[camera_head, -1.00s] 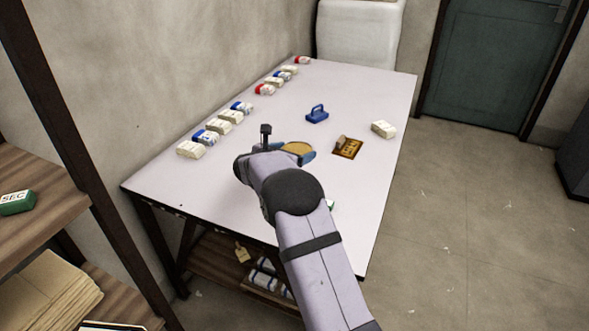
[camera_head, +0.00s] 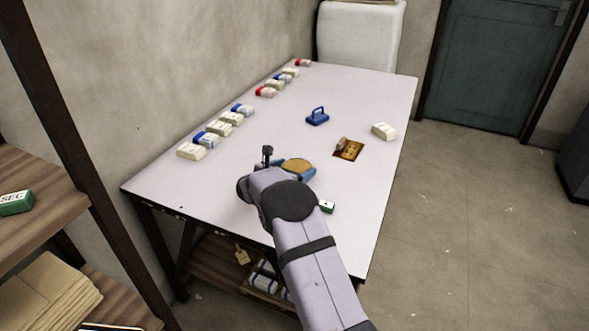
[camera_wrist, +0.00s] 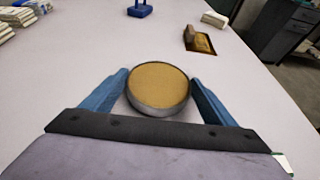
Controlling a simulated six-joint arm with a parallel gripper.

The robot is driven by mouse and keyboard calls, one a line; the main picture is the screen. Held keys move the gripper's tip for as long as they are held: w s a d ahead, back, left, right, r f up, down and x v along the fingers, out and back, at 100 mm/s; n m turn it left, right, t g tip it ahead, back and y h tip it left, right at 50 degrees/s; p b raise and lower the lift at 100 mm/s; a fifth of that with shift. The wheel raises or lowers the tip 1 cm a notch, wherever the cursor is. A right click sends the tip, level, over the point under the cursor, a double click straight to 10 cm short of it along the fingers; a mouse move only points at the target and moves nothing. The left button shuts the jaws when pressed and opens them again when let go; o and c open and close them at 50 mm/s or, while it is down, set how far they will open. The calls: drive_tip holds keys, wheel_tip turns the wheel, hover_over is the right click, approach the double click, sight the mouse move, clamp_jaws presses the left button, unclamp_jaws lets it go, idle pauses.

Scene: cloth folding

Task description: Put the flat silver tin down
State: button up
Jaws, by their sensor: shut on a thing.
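The flat silver tin (camera_wrist: 158,88) is a round, shallow tin with a silver side and a tan top. In the wrist view it sits between the two blue fingers of my gripper (camera_wrist: 158,92), which is shut on it. In the head view the tin (camera_head: 297,166) shows just beyond my wrist, over the near half of the white table (camera_head: 215,182). My arm hides part of the gripper. I cannot tell whether the tin's underside touches the table top.
A brown plate with a stamp-like piece (camera_head: 349,149), a blue handled block (camera_head: 318,116) and a cream packet (camera_head: 384,131) lie farther right. Several packets (camera_head: 230,118) line the wall side. A small green-and-white block (camera_head: 327,207) is beside my arm. Table space left of my gripper is clear.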

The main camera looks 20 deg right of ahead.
drive_tip(key=o, duration=0.8)
drive_tip(key=shift+f, duration=0.2)
drive_tip(key=o, duration=0.5)
drive_tip(key=shift+r, duration=0.1)
drive_tip(key=shift+r, duration=0.2)
drive_tip(key=v, duration=1.2)
